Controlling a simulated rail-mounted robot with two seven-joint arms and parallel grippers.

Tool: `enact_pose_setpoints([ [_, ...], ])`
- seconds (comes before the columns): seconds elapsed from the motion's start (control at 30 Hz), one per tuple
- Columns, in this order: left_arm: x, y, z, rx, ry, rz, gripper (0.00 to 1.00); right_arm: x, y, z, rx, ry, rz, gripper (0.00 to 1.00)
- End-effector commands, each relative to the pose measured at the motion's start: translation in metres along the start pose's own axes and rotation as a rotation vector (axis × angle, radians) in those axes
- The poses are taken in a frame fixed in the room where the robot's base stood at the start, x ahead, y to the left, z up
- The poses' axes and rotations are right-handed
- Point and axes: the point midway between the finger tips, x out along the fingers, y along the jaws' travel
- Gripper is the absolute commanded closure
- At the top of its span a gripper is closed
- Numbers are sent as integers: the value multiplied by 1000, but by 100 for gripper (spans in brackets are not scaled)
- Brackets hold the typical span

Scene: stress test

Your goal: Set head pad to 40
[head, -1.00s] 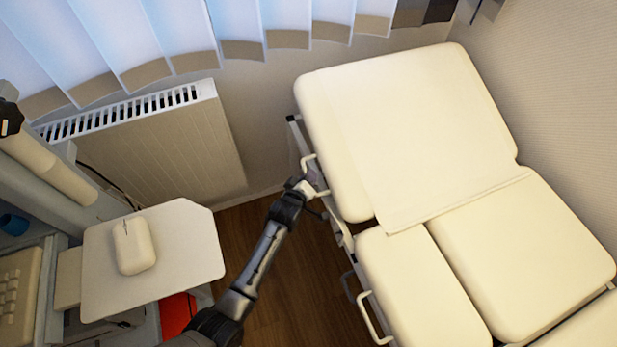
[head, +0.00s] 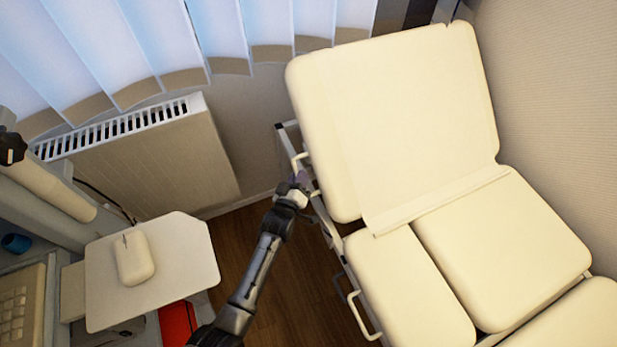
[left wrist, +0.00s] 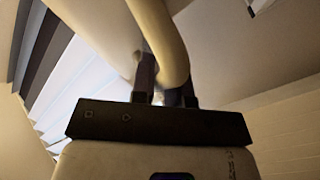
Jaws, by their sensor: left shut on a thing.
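The cream head pad (head: 395,110) is the upper section of the exam couch in the head view, tilted up from the flat sections below it. A paper or cloth sheet lies along its middle. My left gripper (head: 300,183) is at the pad's left edge, shut on a pale curved handle (head: 298,160). In the left wrist view the thick cream handle (left wrist: 163,38) passes between the two dark fingers of my left gripper (left wrist: 167,88). No angle scale is readable. My right gripper is not in view.
Lower couch pads (head: 500,250) lie below the head pad, with another side handle (head: 365,315) at their left. A radiator (head: 150,160) and blinds (head: 130,40) stand behind. A small side table (head: 190,265) holds a white mouse-like object (head: 133,258). Wooden floor lies between.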

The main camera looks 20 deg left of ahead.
Motion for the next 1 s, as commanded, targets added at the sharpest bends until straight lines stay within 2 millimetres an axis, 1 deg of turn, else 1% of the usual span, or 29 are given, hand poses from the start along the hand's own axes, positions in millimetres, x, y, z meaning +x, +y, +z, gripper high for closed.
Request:
enact_pose_setpoints([
  [0.23, 0, 1, 0, -2, 2, 3, 100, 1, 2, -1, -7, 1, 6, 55],
  [0.27, 0, 1, 0, -2, 2, 3, 82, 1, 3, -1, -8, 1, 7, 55],
  [0.5, 0, 0, 1, -1, 0, 1, 60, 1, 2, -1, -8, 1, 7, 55],
  [0.77, -2, 0, 1, -1, -2, 0, 60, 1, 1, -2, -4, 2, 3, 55],
  [0.87, -9, 0, 1, -1, -3, -1, 60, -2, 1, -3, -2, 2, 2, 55],
  [0.97, -24, 0, 0, -1, -4, -2, 60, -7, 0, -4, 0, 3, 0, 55],
  [1.0, -31, 0, 0, 0, -3, -2, 60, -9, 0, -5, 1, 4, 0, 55],
])
